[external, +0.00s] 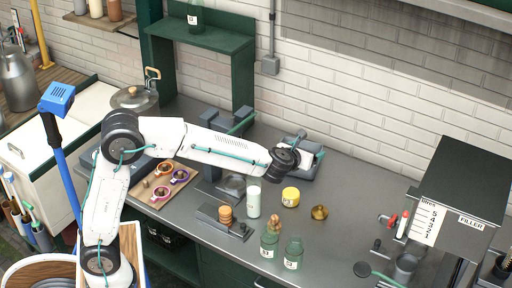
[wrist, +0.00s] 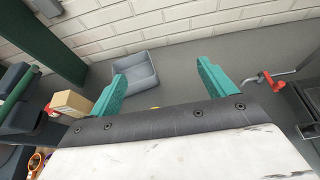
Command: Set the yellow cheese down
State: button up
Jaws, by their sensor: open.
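My gripper (external: 309,147) is above the grey worktop near the back wall, close to a grey tray. In the wrist view its two teal fingers (wrist: 163,78) are wide apart with nothing held between them. A short yellow round thing with a pale label (external: 290,197), which looks like the yellow cheese, stands upright on the worktop, in front of and below my gripper. Only a tiny yellowish sliver shows at the gripper's edge in the wrist view; I cannot tell what it is. The grey tray (wrist: 135,72) looks empty where visible; my gripper partly hides it in the external view.
A white cylinder (external: 253,201), green jars (external: 293,254) and a brass-coloured piece (external: 320,212) stand near the yellow thing. The filler box (external: 463,190) is at right. A tan block (wrist: 72,103) lies left in the wrist view. Bare worktop lies right of the tray.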

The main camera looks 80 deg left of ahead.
jog(key=d+m+t+h, duration=0.1)
jog(key=d, duration=0.7)
jog(key=shift+w+d+r+m+t+h, duration=0.15)
jog(key=shift+w+d+m+t+h, duration=0.15)
jog(key=shift+w+m+t, duration=0.1)
